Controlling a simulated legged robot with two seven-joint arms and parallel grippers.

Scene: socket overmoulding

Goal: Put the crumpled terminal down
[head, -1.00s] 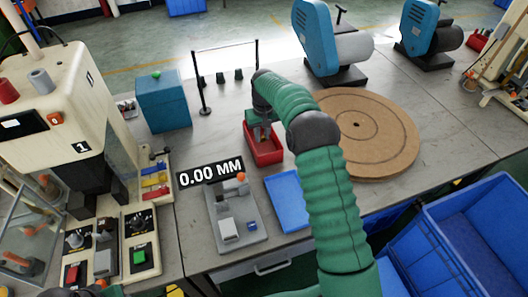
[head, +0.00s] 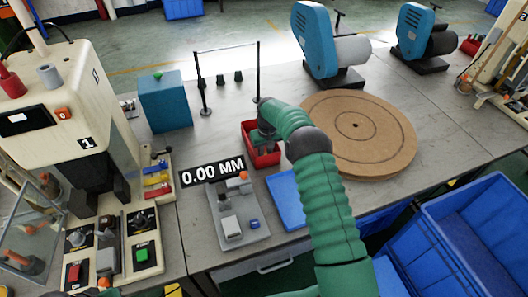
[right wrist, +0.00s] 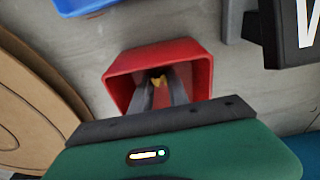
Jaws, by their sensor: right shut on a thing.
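A red bin (head: 263,158) stands on the grey bench, and it fills the middle of the right wrist view (right wrist: 203,72). My right gripper (right wrist: 160,84) points down into this bin, its two dark fingers close together at the tips. A small yellowish piece, the terminal (right wrist: 158,80), shows between the fingertips; its crumpled shape is too small to make out. In the head view my right gripper (head: 265,146) is mostly hidden by my wrist and the bin wall. My left gripper is not in view.
A round brown board (head: 385,150) is at right. A blue box (head: 165,103) and a press (head: 55,110) stand left.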

